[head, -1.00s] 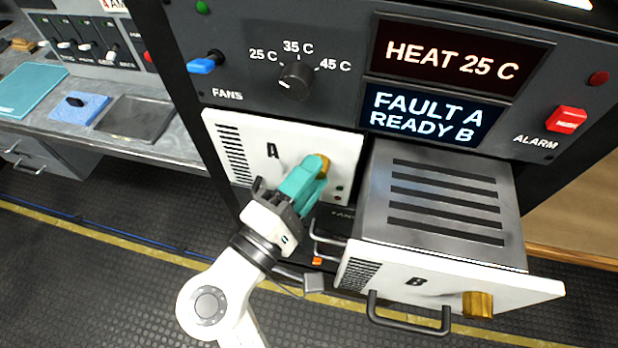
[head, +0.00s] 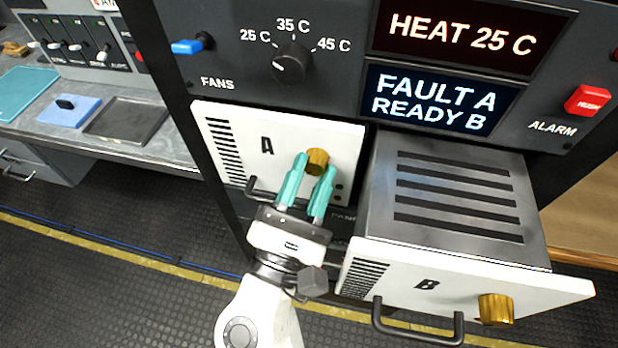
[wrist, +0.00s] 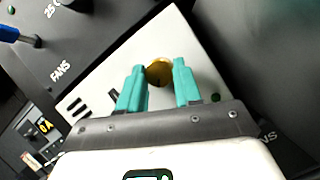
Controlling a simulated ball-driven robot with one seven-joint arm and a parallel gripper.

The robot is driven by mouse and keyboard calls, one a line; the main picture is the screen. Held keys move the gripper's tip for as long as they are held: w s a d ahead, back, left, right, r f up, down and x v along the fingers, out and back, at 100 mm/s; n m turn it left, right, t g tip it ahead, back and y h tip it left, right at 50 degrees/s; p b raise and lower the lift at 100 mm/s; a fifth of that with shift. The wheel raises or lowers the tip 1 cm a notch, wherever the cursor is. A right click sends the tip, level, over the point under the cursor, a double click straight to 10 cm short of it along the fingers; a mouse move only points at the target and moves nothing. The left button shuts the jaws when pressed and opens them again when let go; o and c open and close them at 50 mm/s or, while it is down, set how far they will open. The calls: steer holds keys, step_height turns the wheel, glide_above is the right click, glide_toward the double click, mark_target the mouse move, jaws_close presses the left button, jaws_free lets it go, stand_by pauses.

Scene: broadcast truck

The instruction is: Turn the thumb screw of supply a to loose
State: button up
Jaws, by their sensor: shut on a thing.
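Supply A (head: 225,112) is a white-fronted drawer unit, pushed into the rack under the dark panel. Its brass thumb screw (head: 318,158) is on the right part of its front. My gripper (head: 314,166) has its two teal fingers on either side of this thumb screw, shut on it. In the wrist view the thumb screw (wrist: 159,71) shows between the two fingertips. Which way the screw is set cannot be told. The display (head: 437,103) reads FAULT A, READY B.
Supply B (head: 380,270) is pulled out at the right, with a dark handle (head: 415,325) and its own brass thumb screw (head: 495,309). A dial (head: 291,64) and a blue switch (head: 187,47) are above A. A grey bench (head: 180,148) is at left.

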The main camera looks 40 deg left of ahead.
steer(key=shift+f+n+y, duration=0.15)
steer(key=shift+n+y, duration=0.25)
steer(key=shift+n, duration=0.6)
steer(key=shift+n+b, duration=0.3)
steer(key=o, duration=1)
steer(key=shift+o, duration=0.2)
steer(key=shift+s+d+f, duration=0.2)
steer(key=shift+s, duration=0.15)
steer(key=b+v, duration=0.4)
steer(key=v, duration=0.6)
steer(key=shift+d, duration=0.1)
